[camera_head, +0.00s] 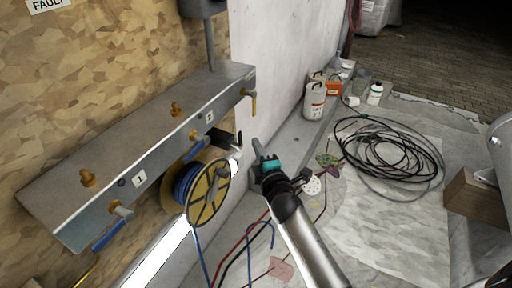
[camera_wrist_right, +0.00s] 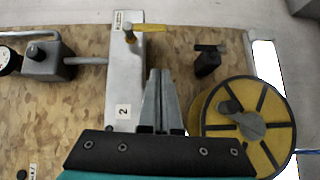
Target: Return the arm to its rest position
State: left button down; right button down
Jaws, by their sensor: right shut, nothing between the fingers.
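My right arm comes in from the bottom of the head view. Its right gripper (camera_head: 257,146) is shut and empty, with its fingers pointing up and away over the floor strip beside the wall. In the wrist view the right gripper (camera_wrist_right: 160,75) shows two grey fingers together in front of the wood panel. The gripper is just right of the cable spool (camera_head: 208,192) in the head view and appears clear of it. The spool also shows in the wrist view (camera_wrist_right: 217,103). My left gripper is not in view.
A metal manifold (camera_head: 150,143) with brass fittings and valve handles is mounted on the wood panel (camera_head: 120,60). Coiled black cable (camera_head: 390,150) lies on the sheeted floor. White containers (camera_head: 314,101) stand farther back, and a brown box (camera_head: 476,205) is at right.

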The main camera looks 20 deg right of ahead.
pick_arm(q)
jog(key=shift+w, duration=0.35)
pick_arm(e)
jog(key=shift+w, duration=0.1)
jog(key=s+a+f+m+g, duration=0.1)
jog(key=s+f+m+g, duration=0.15)
jog(key=s+f, duration=0.55)
jog(key=s+a+f+m+g+y, duration=0.1)
jog(key=s+f+m+g, duration=0.2)
jog(key=f, duration=0.8)
jog(key=s+a+f+m+g, duration=0.1)
jog(key=s+f+g, duration=0.2)
jog(key=s+f, duration=0.5)
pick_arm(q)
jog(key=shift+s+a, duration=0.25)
pick_arm(e)
jog(key=s+f+m+g, duration=0.2)
jog(key=s+f, duration=0.3)
jog(key=s, duration=0.5)
jog(key=s+f+m+g, duration=0.3)
jog(key=s+f, duration=0.2)
jog(key=s, duration=0.5)
jog(key=s+f+m+g, duration=0.2)
jog(key=s+f, duration=0.4)
jog(key=s, duration=0.4)
jog(key=shift+d+g+y, duration=0.2)
jog(key=shift+g+y, duration=0.2)
jog(key=shift+g, duration=0.05)
